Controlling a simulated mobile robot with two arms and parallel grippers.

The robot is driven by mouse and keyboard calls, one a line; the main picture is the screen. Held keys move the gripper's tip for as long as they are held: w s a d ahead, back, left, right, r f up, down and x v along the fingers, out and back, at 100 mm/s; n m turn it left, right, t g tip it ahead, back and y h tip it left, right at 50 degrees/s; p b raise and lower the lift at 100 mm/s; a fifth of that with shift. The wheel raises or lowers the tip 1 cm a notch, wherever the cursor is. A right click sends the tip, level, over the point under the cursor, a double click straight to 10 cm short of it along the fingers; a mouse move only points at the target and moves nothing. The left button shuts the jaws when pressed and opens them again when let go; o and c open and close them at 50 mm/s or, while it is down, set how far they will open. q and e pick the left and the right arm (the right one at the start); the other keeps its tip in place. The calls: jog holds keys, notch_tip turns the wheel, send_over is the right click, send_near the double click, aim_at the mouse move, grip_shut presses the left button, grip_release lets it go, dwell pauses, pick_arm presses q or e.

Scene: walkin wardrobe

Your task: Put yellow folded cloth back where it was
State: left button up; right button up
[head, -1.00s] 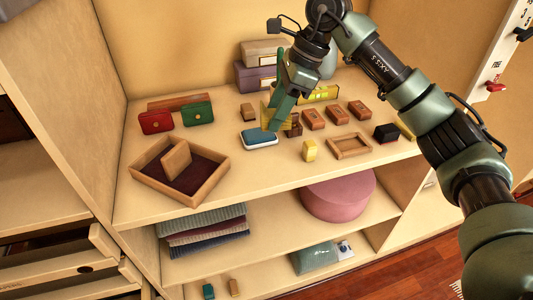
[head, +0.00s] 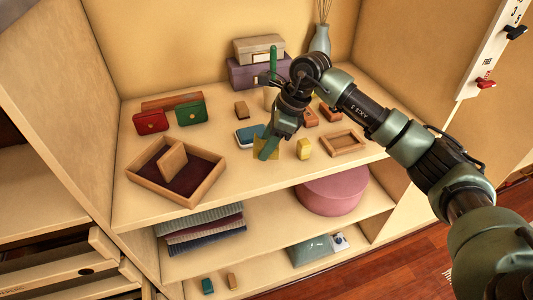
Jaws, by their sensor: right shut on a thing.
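The yellow folded cloth (head: 259,152) is in my right gripper (head: 268,145), low over the upper shelf (head: 245,173). The fingers are shut on it and cover part of it. It is just in front of and beside a blue and white case (head: 247,132). I cannot tell whether the cloth touches the shelf or the case. My left gripper is not in view.
A small yellow block (head: 304,148) stands right of the gripper, with an empty wooden frame (head: 343,143) beyond. A wooden tray (head: 205,184) is left. Red (head: 150,122) and green (head: 191,113) purses stand behind. The shelf front between tray and block is clear.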

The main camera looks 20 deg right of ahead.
aim_at(267, 165)
notch_tip(267, 165, down, 4)
jog(key=shift+f+p, duration=0.1)
jog(key=shift+p, duration=0.3)
jog(key=shift+f, duration=0.2)
jog(key=o, duration=1.3)
jog(key=shift+r, duration=0.15)
jog(key=shift+d+r, duration=0.15)
jog(key=shift+r, duration=0.15)
jog(key=b+v, duration=0.2)
jog(key=v, duration=0.9)
jog(key=shift+s+d+r, duration=0.1)
